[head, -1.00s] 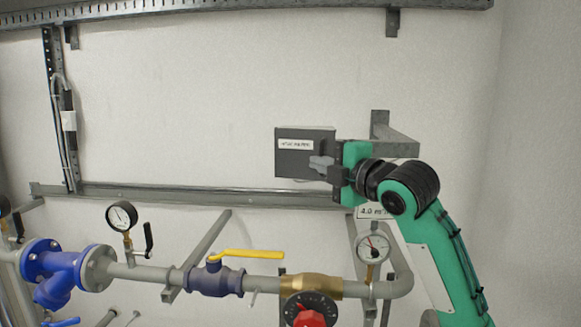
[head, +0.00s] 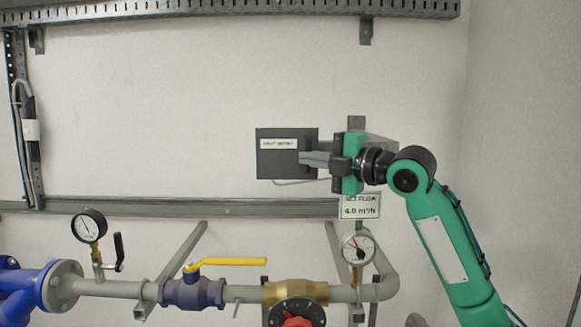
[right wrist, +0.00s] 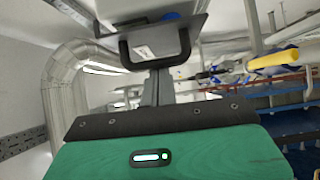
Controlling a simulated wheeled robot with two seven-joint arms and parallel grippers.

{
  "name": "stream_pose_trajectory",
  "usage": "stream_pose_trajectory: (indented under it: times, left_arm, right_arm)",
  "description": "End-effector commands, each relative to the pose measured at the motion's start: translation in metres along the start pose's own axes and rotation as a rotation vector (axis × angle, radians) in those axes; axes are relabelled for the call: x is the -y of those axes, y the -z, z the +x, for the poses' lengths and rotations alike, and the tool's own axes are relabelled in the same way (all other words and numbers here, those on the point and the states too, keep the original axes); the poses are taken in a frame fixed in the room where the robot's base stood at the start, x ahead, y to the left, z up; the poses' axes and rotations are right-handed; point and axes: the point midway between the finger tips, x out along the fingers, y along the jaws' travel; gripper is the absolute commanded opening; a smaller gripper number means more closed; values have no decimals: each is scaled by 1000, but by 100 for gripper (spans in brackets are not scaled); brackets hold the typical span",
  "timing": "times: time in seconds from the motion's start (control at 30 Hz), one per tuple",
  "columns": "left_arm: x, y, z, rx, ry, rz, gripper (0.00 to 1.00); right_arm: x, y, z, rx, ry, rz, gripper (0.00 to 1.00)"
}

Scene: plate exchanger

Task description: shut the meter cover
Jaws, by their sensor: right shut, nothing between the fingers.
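The meter cover (head: 275,165) is a dark grey plate with a white "heat meter" label, facing me in the middle of the head view. In the right wrist view, the cover (right wrist: 190,35) carries a black handle and sits against a pale box, with a bit of blue showing. My right gripper (head: 312,158) is shut and empty, with its fingertips over the cover's right part. In the right wrist view, the gripper (right wrist: 157,85) points at the handle area. I cannot tell whether it touches, nor how far the cover stands open. My left gripper is not in view.
A pipe line with a yellow-handled valve (head: 190,290), a brass fitting (head: 295,291) and a round gauge (head: 358,248) runs below. A flow sign (head: 360,206) hangs under my right gripper. A wall rail (head: 170,208) passes beneath the meter.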

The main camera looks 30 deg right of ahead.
Motion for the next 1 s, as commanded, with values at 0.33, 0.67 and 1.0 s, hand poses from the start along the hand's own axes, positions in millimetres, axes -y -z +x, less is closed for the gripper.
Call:
stream_pose_trajectory:
  times: [0.33, 0.67, 1.0]
  left_arm:
    - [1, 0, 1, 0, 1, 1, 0]
    - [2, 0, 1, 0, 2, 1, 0]
    - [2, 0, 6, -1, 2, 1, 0]
  right_arm:
    - [-1, -3, -4, 2, -1, 0, 0]
    - [-4, -3, -3, 2, -2, -1, 0]
    - [-35, -2, -4, 3, -4, -1, 0]
